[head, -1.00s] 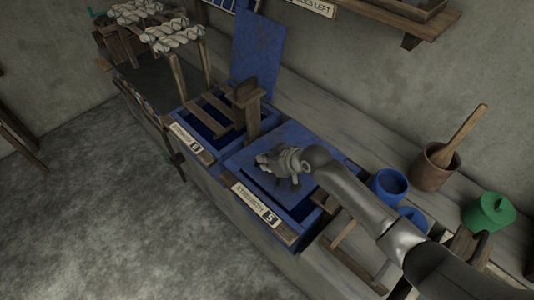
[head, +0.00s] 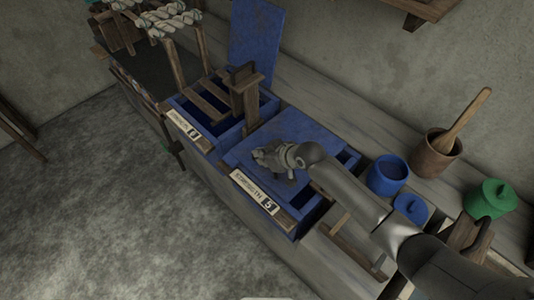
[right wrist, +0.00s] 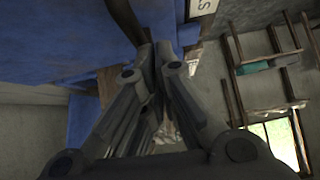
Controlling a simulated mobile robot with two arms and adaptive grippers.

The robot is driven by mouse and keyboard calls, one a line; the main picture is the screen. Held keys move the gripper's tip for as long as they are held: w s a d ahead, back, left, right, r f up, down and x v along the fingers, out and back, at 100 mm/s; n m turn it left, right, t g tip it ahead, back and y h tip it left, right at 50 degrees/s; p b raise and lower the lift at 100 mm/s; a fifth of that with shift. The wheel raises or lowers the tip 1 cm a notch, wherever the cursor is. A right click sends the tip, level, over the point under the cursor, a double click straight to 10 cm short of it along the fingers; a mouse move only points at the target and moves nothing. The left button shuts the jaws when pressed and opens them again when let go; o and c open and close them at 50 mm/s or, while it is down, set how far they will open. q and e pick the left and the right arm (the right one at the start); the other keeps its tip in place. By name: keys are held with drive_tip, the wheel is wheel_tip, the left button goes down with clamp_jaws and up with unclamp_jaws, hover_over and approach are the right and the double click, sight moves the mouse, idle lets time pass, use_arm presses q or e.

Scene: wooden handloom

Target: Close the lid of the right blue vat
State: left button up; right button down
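The right blue vat (head: 302,224) has a label with a 5 on its front rim. Its blue lid (head: 265,141) lies over most of the opening, close to flat. A dark gap shows along the lid's right side, so I cannot tell whether it rests fully on the rim. My right gripper (head: 264,157) is on or just above the lid's upper face, towards the front. My left gripper is not in view.
The left blue vat (head: 212,142) stands open, its lid (head: 256,40) upright behind it. A blue pot (head: 387,175), a mortar with pestle (head: 434,155) and a green lidded pot (head: 490,199) stand at the right.

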drive_tip(key=s+d+r+p, duration=0.2)
drive_tip(key=s+r, duration=0.4)
drive_tip(key=r, duration=0.4)
drive_tip(key=shift+s+d+r, duration=0.2)
drive_tip(key=shift+d+r, duration=0.2)
drive_tip(key=shift+d, duration=0.4)
